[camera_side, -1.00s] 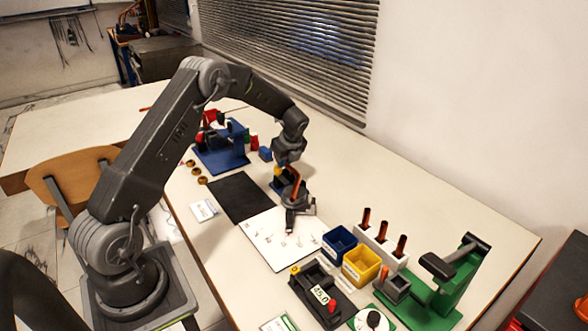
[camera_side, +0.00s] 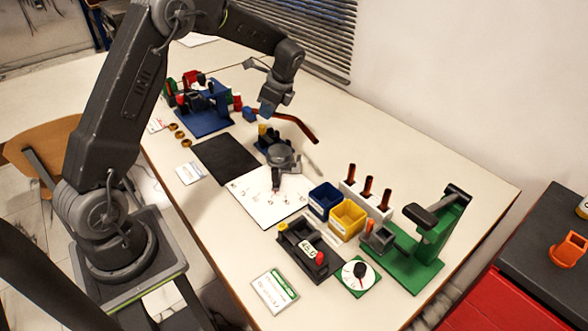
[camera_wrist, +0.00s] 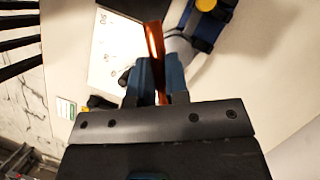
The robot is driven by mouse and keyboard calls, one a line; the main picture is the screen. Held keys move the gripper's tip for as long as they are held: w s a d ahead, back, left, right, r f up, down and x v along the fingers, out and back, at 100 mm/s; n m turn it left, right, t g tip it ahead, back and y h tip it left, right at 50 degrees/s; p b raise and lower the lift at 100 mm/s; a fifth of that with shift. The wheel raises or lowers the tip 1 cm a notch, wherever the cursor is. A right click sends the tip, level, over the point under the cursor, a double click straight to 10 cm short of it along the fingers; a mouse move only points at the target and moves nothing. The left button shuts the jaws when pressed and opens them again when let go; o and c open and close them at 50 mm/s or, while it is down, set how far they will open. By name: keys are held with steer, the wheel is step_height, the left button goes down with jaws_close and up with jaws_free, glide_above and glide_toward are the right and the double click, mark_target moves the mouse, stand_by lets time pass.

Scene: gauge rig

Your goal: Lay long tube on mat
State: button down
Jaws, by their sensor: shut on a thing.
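My gripper (camera_side: 268,108) is shut on the long tube (camera_side: 300,124), a copper-coloured tube with a bend near its far end. It is held in the air above a grey and blue device with a yellow knob. In the wrist view the tube (camera_wrist: 154,42) runs up from between the blue fingers (camera_wrist: 158,80); its lower part is hidden by the gripper. The black mat (camera_side: 222,160) lies flat and bare on the table, left of and below the gripper in the side view.
The grey and blue device (camera_side: 280,155) stands under the tube, beside a white marked sheet (camera_side: 262,208). A blue fixture (camera_side: 208,112) stands behind the mat. Blue (camera_side: 324,200) and yellow (camera_side: 347,219) bins, upright short tubes (camera_side: 368,187) and a green press (camera_side: 430,240) are at the right.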

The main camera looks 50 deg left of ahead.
steer(key=s+d+r+n+g+h, duration=0.1)
steer(key=d+r+n, duration=0.25)
steer(key=d, duration=0.45)
steer(key=s+d+r+n+g+h, duration=0.1)
steer(key=d+r+n, duration=0.1)
steer(key=d+n, duration=0.5)
steer(key=a+f+m+t+y, duration=0.1)
steer(key=a+f+m, duration=0.3)
steer(key=a+m, duration=0.4)
steer(key=a+f+m+t+y, duration=0.1)
steer(key=a+f+m+t, duration=0.2)
steer(key=a+m, duration=0.6)
steer(key=a+f, duration=0.1)
steer(key=a, duration=0.9)
steer(key=shift+s+f+y, duration=0.25)
steer(key=shift+f+y, duration=0.05)
steer(key=shift+f, duration=0.05)
steer(key=w+d+f, duration=0.2)
steer(key=w, duration=0.1)
steer(key=w+d+f, duration=0.2)
steer(key=w, duration=0.1)
steer(key=w+d+f, duration=0.3)
steer(key=shift+w+f, duration=0.1)
steer(key=shift+w, duration=0.15)
steer(key=shift+f, duration=1.7)
steer(key=shift+f, duration=0.15)
